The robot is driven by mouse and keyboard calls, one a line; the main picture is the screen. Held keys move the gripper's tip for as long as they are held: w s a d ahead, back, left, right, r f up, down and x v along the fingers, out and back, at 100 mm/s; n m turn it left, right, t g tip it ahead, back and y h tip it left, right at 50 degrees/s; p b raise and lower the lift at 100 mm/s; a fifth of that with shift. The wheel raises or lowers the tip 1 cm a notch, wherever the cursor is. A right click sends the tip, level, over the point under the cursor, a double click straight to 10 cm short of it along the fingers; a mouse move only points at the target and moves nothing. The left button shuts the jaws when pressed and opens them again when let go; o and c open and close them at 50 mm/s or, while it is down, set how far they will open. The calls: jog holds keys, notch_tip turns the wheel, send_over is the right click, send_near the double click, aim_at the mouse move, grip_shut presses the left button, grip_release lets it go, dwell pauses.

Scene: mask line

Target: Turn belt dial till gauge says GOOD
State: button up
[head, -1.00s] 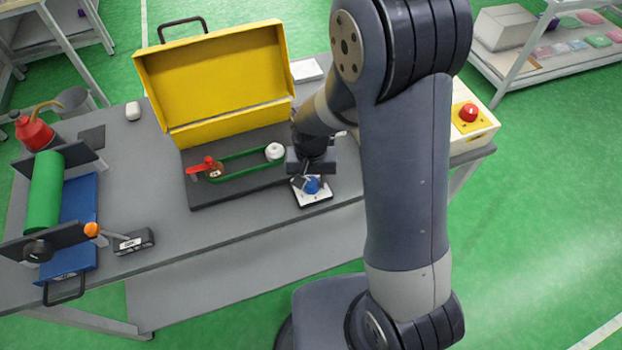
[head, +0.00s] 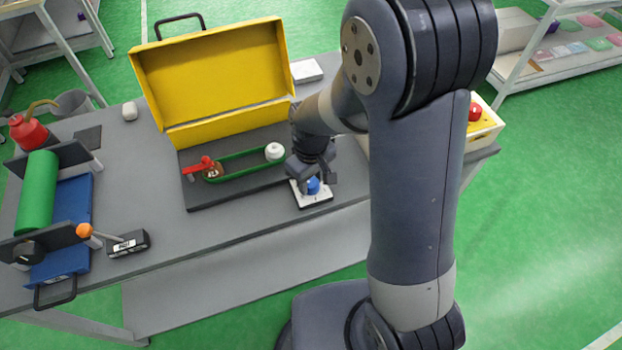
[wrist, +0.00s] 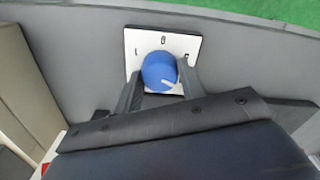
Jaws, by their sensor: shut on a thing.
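The blue belt dial (head: 312,186) sits on a white plate (head: 318,200) at the front right of the dark belt base. My gripper (head: 317,178) points down over it and is shut on the dial, one finger on each side. In the wrist view the blue dial (wrist: 160,72) has a white pointer mark towards its lower right, and the plate (wrist: 185,44) carries small black marks. The green belt (head: 240,163) runs between a white pulley (head: 275,152) and a brown round part with a red lever (head: 198,165). White letters on the brown part are too small to read surely.
An open yellow cover (head: 212,75) stands behind the belt. A green roller (head: 38,190), a blue tray (head: 75,210) and a small black labelled box (head: 128,243) are at left.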

aim_at(311, 181)
dwell(0.4)
jog(key=o, duration=1)
jog(key=shift+r, duration=0.1)
notch_tip(311, 181, up, 11)
jog(key=shift+f, duration=0.2)
notch_tip(311, 181, down, 11)
jog(key=shift+r, duration=0.1)
dwell(0.5)
